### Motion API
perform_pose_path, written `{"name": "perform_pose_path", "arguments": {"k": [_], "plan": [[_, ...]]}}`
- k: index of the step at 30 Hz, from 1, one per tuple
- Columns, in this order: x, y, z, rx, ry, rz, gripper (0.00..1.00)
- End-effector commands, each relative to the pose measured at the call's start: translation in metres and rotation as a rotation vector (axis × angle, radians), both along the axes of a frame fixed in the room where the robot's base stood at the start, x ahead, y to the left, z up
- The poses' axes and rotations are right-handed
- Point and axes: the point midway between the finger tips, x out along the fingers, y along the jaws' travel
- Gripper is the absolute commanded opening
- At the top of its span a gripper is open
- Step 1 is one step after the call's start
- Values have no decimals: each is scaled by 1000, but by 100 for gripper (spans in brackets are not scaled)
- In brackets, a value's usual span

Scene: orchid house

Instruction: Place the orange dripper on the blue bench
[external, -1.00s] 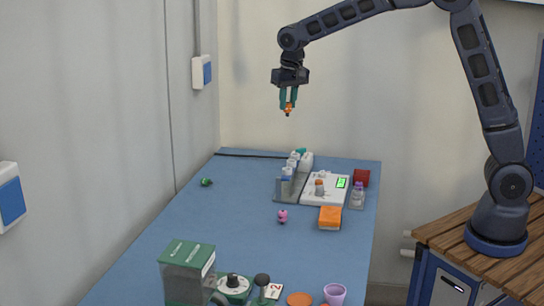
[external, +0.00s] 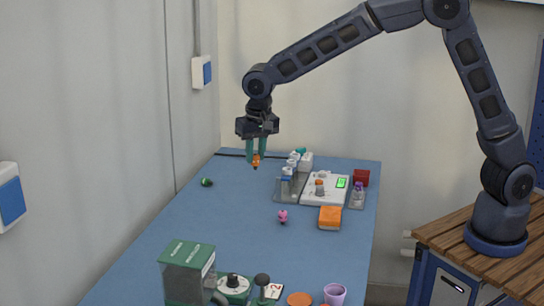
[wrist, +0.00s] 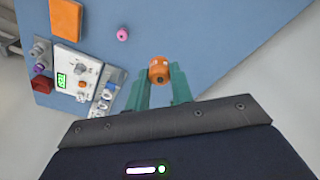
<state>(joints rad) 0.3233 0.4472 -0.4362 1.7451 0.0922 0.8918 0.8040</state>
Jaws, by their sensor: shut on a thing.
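The orange dripper (external: 256,161) is held between the green fingertips of my gripper (external: 256,152), above the far part of the blue bench (external: 240,215). In the wrist view the orange dripper (wrist: 159,72) shows its round end with a dark centre, between the two green fingers (wrist: 160,88). My gripper is shut on it. The blue bench also fills much of the wrist view (wrist: 190,35). A gap between dripper and bench seems to remain, but its height is hard to tell.
A grey rack with bottles (external: 290,184) and a white device with a green display (external: 325,188) stand right of my gripper. A pink item (external: 282,216), an orange block (external: 330,218) and a green item (external: 206,182) lie nearby. The bench's left middle is clear.

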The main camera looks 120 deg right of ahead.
Motion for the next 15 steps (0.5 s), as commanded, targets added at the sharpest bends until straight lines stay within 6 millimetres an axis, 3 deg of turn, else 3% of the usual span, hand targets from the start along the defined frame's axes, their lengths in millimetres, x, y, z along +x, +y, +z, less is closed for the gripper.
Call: {"name": "perform_pose_path", "arguments": {"k": [8,15], "plan": [[14,16,-14,-3,0,-1,2],[14,17,-61,-1,3,-2,2]]}}
